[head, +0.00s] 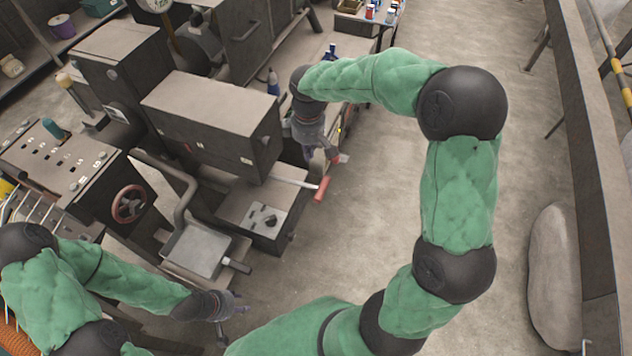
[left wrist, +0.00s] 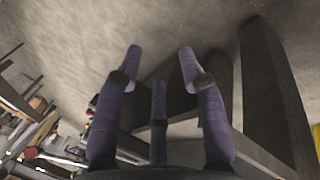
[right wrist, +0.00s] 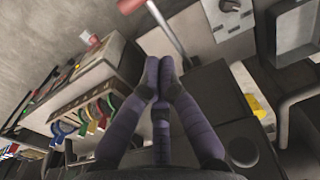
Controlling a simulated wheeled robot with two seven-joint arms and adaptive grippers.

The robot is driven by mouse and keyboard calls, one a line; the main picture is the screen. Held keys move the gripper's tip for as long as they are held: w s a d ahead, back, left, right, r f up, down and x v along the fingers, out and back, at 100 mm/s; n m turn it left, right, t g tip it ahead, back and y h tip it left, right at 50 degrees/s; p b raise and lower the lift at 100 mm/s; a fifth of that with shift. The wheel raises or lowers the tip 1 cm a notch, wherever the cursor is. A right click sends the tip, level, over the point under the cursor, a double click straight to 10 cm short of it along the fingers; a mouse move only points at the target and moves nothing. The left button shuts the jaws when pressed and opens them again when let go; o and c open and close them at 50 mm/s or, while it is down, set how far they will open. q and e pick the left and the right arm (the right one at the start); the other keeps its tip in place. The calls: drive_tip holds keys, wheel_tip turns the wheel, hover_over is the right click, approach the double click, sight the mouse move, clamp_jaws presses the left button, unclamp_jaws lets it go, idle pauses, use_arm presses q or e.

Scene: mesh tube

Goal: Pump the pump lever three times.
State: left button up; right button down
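The pump lever (head: 322,189) has a red grip on a pale metal rod and sticks out to the right from the dark machine in the head view. In the right wrist view its rod (right wrist: 166,28) runs up to the red grip (right wrist: 130,5) at the top edge. My right gripper (head: 330,150) is above and behind the grip in the head view, apart from it. Its fingertips meet in the right wrist view (right wrist: 166,66), with nothing visible between them. My left gripper (head: 238,304) hangs low at the lower left. Its fingers are spread and empty in the left wrist view (left wrist: 160,55).
The dark machine body (head: 215,120) stands left of the lever. A metal tray (head: 198,250) and a red handwheel (head: 129,204) are at its front left. Another red knob (right wrist: 93,39) shows beside the right gripper. The floor (head: 370,190) right of the lever is open.

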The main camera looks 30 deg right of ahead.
drive_tip(key=b, duration=0.2)
hover_over(316, 188)
drive_tip(key=w+a, duration=0.2)
drive_tip(key=f, duration=1)
drive_tip(key=shift+s+d+f, duration=0.1)
drive_tip(key=shift+s+d, duration=0.05)
drive_tip(key=shift+d, duration=0.05)
drive_tip(key=shift+s+d+f, duration=0.25)
drive_tip(key=shift+f, duration=0.25)
drive_tip(key=shift+s+d+f, duration=0.25)
drive_tip(key=shift+f, duration=0.2)
drive_tip(key=shift+s+d+f, duration=0.3)
drive_tip(key=shift+s+f, duration=0.1)
drive_tip(key=shift+f, duration=0.25)
